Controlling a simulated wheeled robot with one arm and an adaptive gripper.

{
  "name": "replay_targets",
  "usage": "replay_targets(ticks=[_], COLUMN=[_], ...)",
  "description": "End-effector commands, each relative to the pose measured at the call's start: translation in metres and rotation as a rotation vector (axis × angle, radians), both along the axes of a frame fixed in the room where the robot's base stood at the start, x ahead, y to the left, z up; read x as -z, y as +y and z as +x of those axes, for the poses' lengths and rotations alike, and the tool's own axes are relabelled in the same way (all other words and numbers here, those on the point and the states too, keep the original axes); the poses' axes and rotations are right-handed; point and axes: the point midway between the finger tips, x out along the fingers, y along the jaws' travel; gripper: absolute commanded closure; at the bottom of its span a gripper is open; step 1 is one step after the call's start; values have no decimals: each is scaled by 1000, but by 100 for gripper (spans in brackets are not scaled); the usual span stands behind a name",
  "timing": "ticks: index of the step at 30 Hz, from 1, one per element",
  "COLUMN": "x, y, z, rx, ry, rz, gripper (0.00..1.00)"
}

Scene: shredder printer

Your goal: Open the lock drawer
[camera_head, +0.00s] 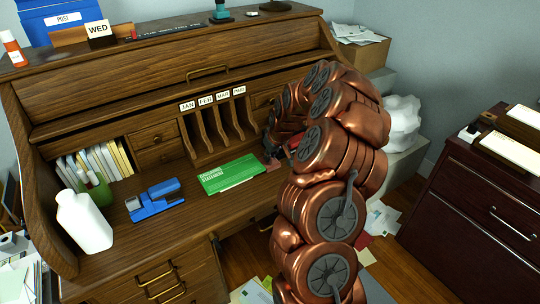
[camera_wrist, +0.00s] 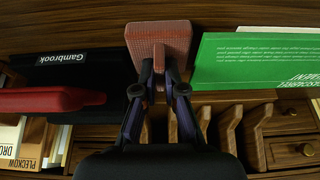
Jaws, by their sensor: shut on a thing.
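My gripper (camera_wrist: 168,85) is shut on a pinkish-red textured block with a narrow stem. This block (camera_wrist: 160,38) is over the desktop in the wrist view. In the head view my arm hides most of the gripper, and the block (camera_head: 272,165) shows just left of it, beside the green booklet. The roll-top desk has small inner drawers (camera_head: 155,144) left of the slots and lower drawers (camera_head: 160,282) with brass handles. These drawers look shut. I cannot tell which is the lock drawer. No keyhole is clear.
A green booklet (camera_head: 230,174), blue stapler (camera_head: 155,200) and white bottle (camera_head: 84,222) lie or stand on the desktop. A black Gambrook item (camera_wrist: 75,70) with a red part is beside the gripper. A dark red cabinet (camera_head: 480,200) stands right. Papers litter the floor.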

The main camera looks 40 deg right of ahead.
Motion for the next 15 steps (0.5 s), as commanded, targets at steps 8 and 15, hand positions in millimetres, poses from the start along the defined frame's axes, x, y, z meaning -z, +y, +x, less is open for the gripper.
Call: replay_targets(ticks=[8,15], x=[3,3], y=[0,0], z=[0,0], rx=[0,0], ry=[1,1], rz=[0,0], gripper=[78,66])
